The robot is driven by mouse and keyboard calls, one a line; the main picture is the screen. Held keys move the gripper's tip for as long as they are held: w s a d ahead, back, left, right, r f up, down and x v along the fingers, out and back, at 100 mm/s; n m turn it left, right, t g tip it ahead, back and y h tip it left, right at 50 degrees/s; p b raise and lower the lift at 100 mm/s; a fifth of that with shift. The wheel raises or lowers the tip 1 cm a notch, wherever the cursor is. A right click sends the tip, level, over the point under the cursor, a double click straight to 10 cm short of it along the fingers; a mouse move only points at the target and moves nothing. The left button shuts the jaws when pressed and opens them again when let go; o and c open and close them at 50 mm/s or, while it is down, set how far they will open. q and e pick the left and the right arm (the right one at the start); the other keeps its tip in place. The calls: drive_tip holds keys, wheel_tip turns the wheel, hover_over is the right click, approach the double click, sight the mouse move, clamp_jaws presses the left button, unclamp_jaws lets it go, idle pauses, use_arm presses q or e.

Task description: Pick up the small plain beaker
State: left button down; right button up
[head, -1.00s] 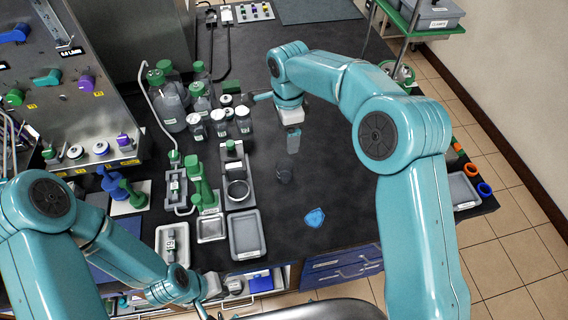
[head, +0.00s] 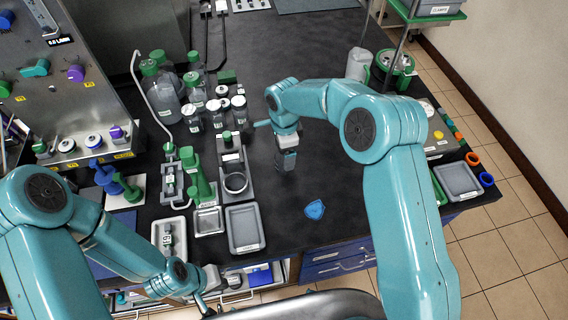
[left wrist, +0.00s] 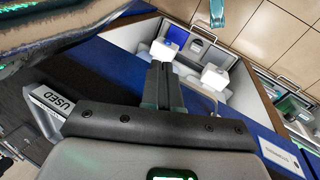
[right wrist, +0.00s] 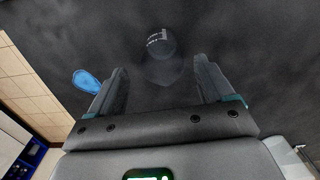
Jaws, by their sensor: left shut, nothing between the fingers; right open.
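The small plain beaker (right wrist: 160,45) is clear, with white markings, and stands on the dark bench top in the right wrist view. It shows between and just beyond the tips of my right gripper (right wrist: 161,66), which is open with one finger to each side; I cannot tell how far the fingers reach down around it. In the head view my right gripper (head: 286,162) points down at the bench and hides most or all of the beaker. My left gripper (left wrist: 162,75) is shut and empty, low at the bench's front edge in the head view (head: 205,303).
A grey tray (head: 245,249) and a stand with a ring (head: 236,182) are to the left. Several bottles and jars (head: 220,106) stand farther back.

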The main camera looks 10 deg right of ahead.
sight(282, 158)
drive_tip(key=f, duration=0.4)
drive_tip(key=shift+w+a+b, duration=0.25)
drive_tip(key=shift+b, duration=0.1)
drive_tip(key=shift+s+d+r, duration=0.1)
drive_tip(key=shift+d+r, duration=0.05)
drive_tip(key=shift+r, duration=0.05)
drive_tip(key=c, duration=1.1)
